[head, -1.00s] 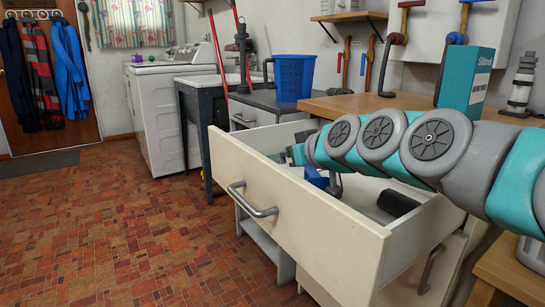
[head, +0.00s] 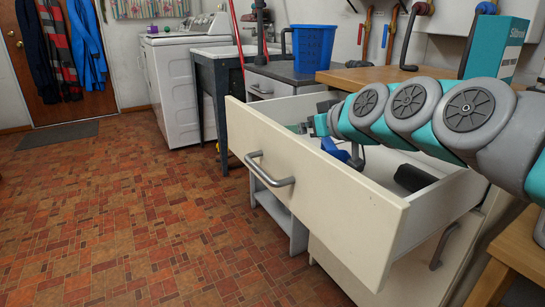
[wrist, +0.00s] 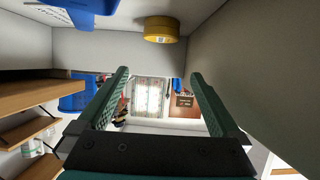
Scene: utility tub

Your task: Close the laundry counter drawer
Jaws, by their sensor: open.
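The white laundry counter drawer (head: 310,185) is pulled far out in the head view, its front panel facing the room. A grey bar handle (head: 268,170) is on that panel. My gripper (wrist: 158,74) is open in the wrist view, with nothing between its green fingers. In the head view my arm comes from the right over the drawer, and its end is at or within the drawer opening, behind the front panel. The fingertips are hard to make out there. I cannot tell whether they touch the drawer.
The drawer holds a dark cylinder (head: 415,178), a blue item (head: 335,150) and a yellow roll (wrist: 161,28). A blue bucket (head: 313,48) stands on the counter behind. A wooden stool or table (head: 515,245) is at right. The tiled floor (head: 130,210) at left is clear.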

